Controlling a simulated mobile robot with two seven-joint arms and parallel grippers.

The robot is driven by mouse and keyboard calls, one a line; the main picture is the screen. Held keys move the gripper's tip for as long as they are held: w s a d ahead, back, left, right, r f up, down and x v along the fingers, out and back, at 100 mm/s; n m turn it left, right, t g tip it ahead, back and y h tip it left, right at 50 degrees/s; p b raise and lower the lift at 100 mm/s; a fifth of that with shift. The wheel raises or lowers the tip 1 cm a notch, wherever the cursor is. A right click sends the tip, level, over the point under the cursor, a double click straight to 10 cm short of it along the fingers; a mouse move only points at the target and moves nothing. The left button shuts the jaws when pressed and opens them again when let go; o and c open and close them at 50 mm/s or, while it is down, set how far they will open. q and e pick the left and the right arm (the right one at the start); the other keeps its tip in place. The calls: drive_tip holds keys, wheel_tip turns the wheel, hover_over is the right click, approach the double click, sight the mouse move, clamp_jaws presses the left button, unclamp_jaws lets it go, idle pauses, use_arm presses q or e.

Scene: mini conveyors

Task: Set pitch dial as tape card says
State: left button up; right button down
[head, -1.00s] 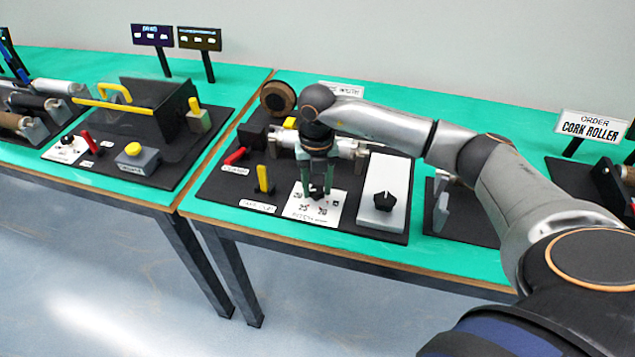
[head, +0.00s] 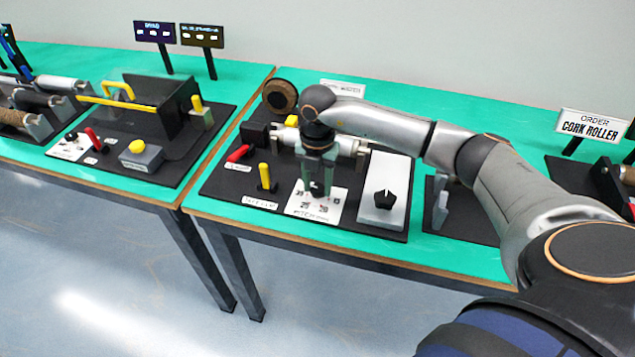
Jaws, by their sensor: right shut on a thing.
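The pitch dial's white plate (head: 304,208) lies on the dark base of the middle machine, with printed numbers and a label along its front. My right gripper (head: 317,192) points down over the plate and is shut on the dial knob, which is mostly hidden between the fingers. Which mark the knob points to cannot be read. No card that I can clearly read as the tape card shows; a small white label (head: 342,88) behind the machine is partly hidden by my arm. My left gripper is not in view.
Right of the plate is a white block with a black knob (head: 385,198). Left of it stand a yellow lever (head: 264,176) and a red lever (head: 239,153). A sign reading "ORDER CORK ROLLER" (head: 592,127) stands at the right.

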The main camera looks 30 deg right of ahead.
sight(317, 189)
drive_tip(key=shift+c, duration=2)
unclamp_jaws()
wheel_tip(317, 189, up, 13)
drive_tip(key=shift+f+b, duration=0.2)
drive_tip(key=shift+b, duration=0.15)
drive_tip(key=shift+f, duration=0.1)
